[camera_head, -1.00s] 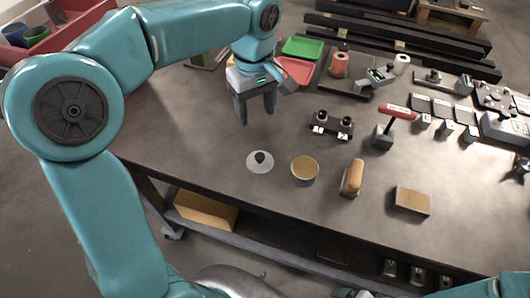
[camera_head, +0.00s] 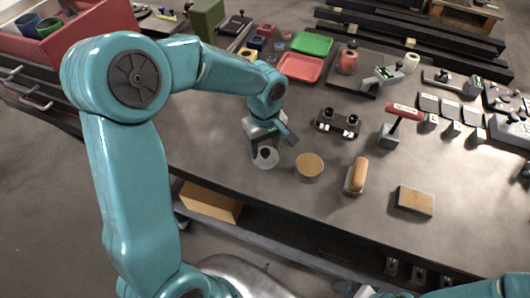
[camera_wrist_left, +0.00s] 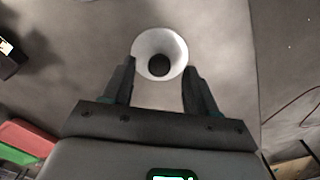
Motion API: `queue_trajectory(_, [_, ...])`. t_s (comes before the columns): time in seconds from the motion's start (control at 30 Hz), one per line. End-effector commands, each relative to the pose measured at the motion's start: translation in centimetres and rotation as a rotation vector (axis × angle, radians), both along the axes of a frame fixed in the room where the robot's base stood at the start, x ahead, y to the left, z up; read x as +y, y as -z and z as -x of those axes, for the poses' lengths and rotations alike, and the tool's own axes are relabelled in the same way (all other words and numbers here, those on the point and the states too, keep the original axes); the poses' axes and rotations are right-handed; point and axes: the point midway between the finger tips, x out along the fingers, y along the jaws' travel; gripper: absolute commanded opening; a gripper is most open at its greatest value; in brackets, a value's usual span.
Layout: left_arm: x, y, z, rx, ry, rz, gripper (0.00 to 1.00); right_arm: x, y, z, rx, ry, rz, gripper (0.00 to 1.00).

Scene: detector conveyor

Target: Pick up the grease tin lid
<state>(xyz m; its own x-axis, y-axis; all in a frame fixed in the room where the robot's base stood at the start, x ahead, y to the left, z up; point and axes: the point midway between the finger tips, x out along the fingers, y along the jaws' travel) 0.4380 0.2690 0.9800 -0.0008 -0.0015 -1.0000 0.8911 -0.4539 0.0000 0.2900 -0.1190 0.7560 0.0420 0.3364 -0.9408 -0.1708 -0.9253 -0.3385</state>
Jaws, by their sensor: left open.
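The grease tin lid (camera_head: 265,161) is a pale round disc with a dark knob, lying on the table. In the left wrist view the lid (camera_wrist_left: 143,47) shows between and just beyond my fingertips, with its dark knob in the middle. My left gripper (camera_head: 266,150) is over the lid, open, and hides part of it. In the wrist view its fingers (camera_wrist_left: 158,75) stand apart on either side of the lid's near part. The open tin (camera_head: 309,167) with tan contents stands just right of the lid.
A tan-topped brush (camera_head: 357,175) and a tan block (camera_head: 414,201) lie further right. Red (camera_head: 300,67) and green (camera_head: 312,43) trays lie further back. The table front left of the lid is clear.

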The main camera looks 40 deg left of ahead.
Motion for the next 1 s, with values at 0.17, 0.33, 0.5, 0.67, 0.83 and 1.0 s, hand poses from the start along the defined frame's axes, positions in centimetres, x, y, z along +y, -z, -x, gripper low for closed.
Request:
queue_trajectory(0.17, [0.0,1.6,-0.1,0.000,-0.001,0.001,0.58,0.0,-0.2,0.0,0.000,0.000,0.000,0.89])
queue_trajectory(0.33, [0.0,1.6,-0.1,-0.001,-0.001,0.000,0.58,0.0,-0.2,0.0,0.000,0.000,0.000,0.89])
queue_trajectory(0.5, [0.0,1.6,-0.1,-0.001,-0.001,0.000,0.12,0.0,-0.2,0.0,0.000,0.000,0.000,0.89])
queue_trajectory(0.67, [0.0,1.6,-0.1,-0.001,-0.001,0.000,0.00,0.0,-0.2,0.0,0.000,0.000,0.000,0.89])
queue_trajectory(0.83, [0.0,1.5,-0.1,-0.001,-0.001,0.000,0.00,0.0,-0.2,0.0,0.000,0.000,0.000,0.89])
queue_trajectory(1.0, [0.0,0.4,-0.2,-0.004,0.000,-0.001,0.00,0.0,-0.1,0.0,0.000,0.000,0.000,0.89])
